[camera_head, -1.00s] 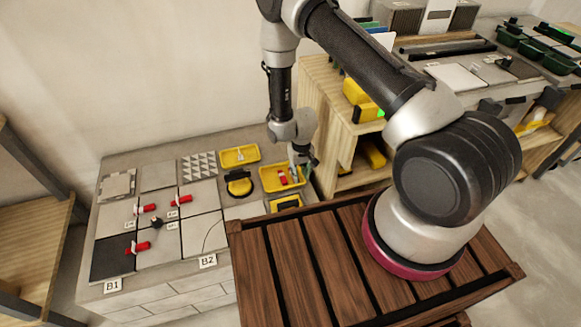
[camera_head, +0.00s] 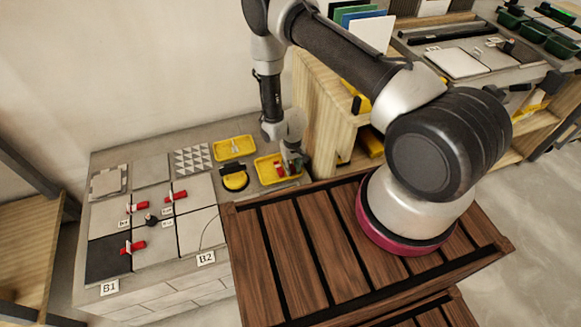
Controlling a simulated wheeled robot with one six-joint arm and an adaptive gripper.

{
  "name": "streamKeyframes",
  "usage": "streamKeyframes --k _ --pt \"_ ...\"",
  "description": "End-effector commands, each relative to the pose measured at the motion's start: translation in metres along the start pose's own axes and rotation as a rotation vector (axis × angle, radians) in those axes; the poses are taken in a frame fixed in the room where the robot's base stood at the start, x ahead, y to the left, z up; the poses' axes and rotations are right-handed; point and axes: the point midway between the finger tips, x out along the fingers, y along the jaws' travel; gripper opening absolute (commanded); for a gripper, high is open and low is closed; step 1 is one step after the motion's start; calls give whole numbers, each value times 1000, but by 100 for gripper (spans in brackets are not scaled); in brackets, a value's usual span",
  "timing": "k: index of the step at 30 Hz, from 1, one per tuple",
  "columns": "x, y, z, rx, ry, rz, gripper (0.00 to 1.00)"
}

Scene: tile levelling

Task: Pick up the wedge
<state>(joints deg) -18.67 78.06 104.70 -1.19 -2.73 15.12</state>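A red wedge (camera_head: 279,170) lies in a yellow tray (camera_head: 262,178) on the right end of the workbench. My gripper (camera_head: 294,164) points down over the right side of this tray, close to the red wedge. The fingers are small and dark, so I cannot tell whether they are open or touch anything. More red wedges sit on the tiles: one at the upper right (camera_head: 176,196), one at the middle left (camera_head: 137,208) and one at the lower left beside the dark tile (camera_head: 133,247).
A second yellow tray (camera_head: 234,147) is behind, and a yellow-and-black tool (camera_head: 235,179) lies left of the wedge tray. A wooden shelf (camera_head: 325,110) stands close on the right of my gripper. My slatted wooden deck covers the bench's near right corner.

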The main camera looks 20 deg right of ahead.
Motion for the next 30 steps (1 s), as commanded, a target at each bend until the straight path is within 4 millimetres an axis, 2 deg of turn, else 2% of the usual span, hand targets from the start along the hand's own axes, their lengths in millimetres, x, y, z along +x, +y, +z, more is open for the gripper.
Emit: streamKeyframes --k 5,9,20,26,30 --pt "0 0 0 0 1 0 25" --pt "0 0 0 -1 0 0 8" --pt "-2 0 0 -1 1 0 8" --pt "-23 0 -1 0 2 0 8" --pt "-50 0 -1 0 3 0 8"
